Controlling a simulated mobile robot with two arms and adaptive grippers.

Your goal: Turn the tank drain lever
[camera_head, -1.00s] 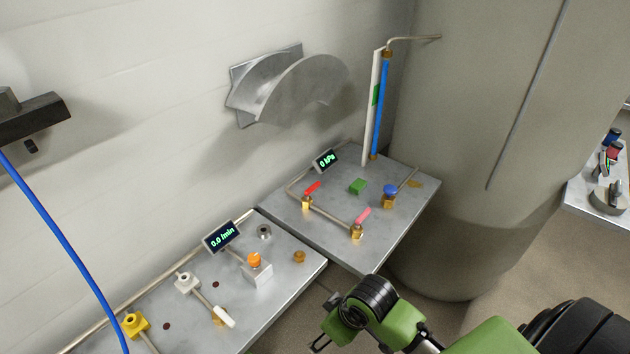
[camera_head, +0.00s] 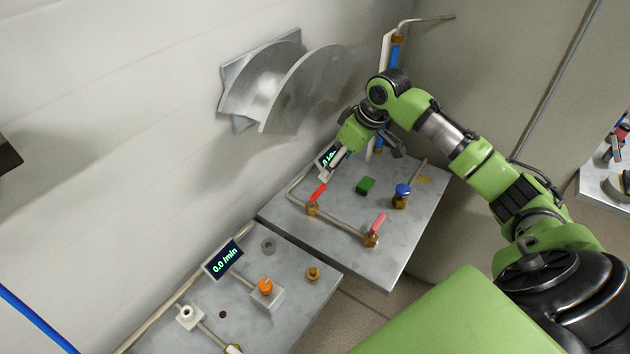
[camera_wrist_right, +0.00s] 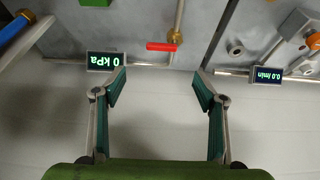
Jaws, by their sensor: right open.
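On the far bench panel (camera_head: 375,270) a red lever (camera_head: 318,193) sits on a brass valve at the left of a pipe, and a pink lever (camera_head: 378,223) sits on a brass valve at the pipe's right end. I cannot tell which is the tank drain lever. My right gripper (camera_head: 328,172) is just above and behind the red lever, by the kPa display. In the right wrist view the gripper (camera_wrist_right: 160,85) is open and empty, and the red lever (camera_wrist_right: 162,46) lies ahead between the fingertip lines, apart from them. My left gripper is not in view.
A blue knob (camera_head: 403,190) and a green block (camera_head: 366,186) stand right of the red lever. The kPa display (camera_wrist_right: 105,61) is close to one finger. A curved metal guard (camera_head: 285,85) is on the wall above. A nearer panel (camera_head: 300,325) holds an orange knob (camera_head: 265,286).

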